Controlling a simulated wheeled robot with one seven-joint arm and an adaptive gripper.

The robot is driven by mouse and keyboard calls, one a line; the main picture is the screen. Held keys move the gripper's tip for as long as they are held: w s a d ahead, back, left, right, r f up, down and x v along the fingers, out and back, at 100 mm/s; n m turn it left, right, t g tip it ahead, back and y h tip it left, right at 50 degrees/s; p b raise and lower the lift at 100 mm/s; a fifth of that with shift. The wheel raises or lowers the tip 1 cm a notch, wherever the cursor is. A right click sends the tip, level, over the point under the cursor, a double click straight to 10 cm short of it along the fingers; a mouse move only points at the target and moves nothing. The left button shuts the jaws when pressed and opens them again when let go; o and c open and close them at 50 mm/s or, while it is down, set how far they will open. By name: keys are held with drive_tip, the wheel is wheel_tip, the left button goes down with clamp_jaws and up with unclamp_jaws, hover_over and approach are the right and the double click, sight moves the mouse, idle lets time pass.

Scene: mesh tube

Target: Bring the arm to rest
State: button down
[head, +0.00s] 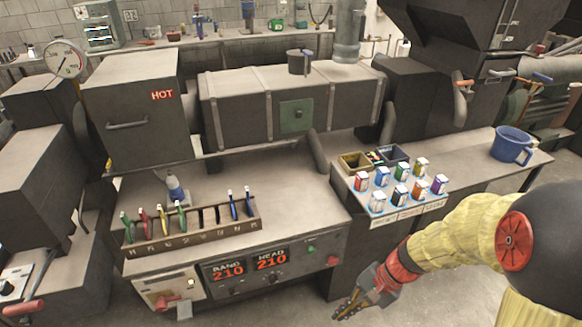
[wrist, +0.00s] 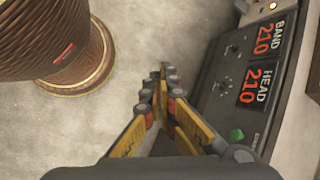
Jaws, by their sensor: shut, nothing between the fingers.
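My arm (head: 450,235) reaches in from the right of the head view, in a yellowish sleeve with red joints. My gripper (head: 345,311) is at the lower middle, pointing down and left, in front of the machine's control panel. In the wrist view my gripper (wrist: 162,75) shows its yellow and black fingers with the tips together and nothing between them. It hangs over the concrete floor and touches nothing that I can see.
The control panel (wrist: 222,85) with its red 210 displays is close on the right in the wrist view. A large brown ribbed spool (wrist: 60,40) stands on the floor at left. A side table (head: 470,170) holds small coloured containers and a blue mug (head: 511,146).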

drive_tip(key=s+d+r+n+t+h, duration=0.1)
drive_tip(key=s+r+n+t+h, duration=0.1)
drive_tip(key=r, duration=0.6)
drive_tip(key=s+d+r+n+t+h, duration=0.2)
drive_tip(key=s+r+n, duration=0.1)
drive_tip(key=r, duration=0.5)
drive_tip(key=s+d+r+n+t+h, duration=0.2)
drive_tip(key=s+r+n, duration=0.1)
drive_tip(key=r, duration=0.5)
drive_tip(key=shift+r+t, duration=0.3)
drive_tip(key=shift+r, duration=0.05)
